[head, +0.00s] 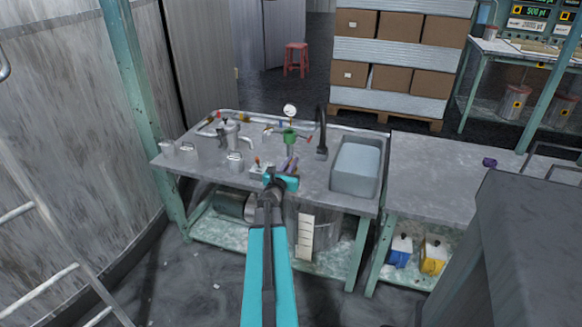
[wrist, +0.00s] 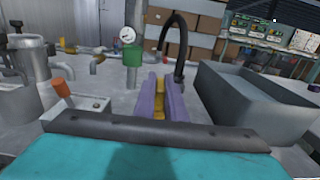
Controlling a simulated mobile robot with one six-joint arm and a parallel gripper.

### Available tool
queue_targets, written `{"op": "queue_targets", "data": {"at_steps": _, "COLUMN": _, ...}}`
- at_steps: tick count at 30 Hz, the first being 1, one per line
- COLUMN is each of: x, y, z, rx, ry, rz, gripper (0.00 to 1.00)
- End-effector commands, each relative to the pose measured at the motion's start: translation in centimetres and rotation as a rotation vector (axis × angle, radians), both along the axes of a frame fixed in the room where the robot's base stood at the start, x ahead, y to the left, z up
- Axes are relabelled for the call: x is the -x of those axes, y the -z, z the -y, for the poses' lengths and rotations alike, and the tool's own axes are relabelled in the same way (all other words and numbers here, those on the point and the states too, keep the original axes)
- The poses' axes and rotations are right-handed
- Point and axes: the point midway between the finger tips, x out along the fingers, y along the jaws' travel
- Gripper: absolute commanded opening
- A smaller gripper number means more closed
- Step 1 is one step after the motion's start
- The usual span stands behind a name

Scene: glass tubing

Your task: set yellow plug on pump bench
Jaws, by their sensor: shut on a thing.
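My gripper (head: 291,165) reaches over the front middle of the grey pump bench (head: 325,192). In the wrist view, its purple fingers (wrist: 161,90) are shut on the yellow plug (wrist: 159,84), and only a narrow strip of the plug shows between them. In the head view, the plug is too small to make out. I cannot tell whether the plug touches the bench top. A green pump body (head: 289,137) with a round white gauge (head: 290,111) stands behind the fingers.
A grey sink (head: 355,167) and a black curved tap (head: 321,130) are on the right. Metal jugs (head: 229,134), pipes and a small block with an orange-topped peg (wrist: 61,87) crowd the left. The adjoining bench (head: 430,170) is mostly bare.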

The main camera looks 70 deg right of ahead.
Motion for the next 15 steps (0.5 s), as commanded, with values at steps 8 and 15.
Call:
{"op": "queue_targets", "data": {"at_steps": 8, "x": -1.0, "y": 0.2, "z": 2.7, "rx": 0.001, "ry": 0.000, "rz": 0.000, "gripper": 0.00}}
{"op": "queue_targets", "data": {"at_steps": 15, "x": -1.2, "y": 0.3, "z": 3.1, "rx": 0.001, "ry": 0.000, "rz": 0.000, "gripper": 0.00}}
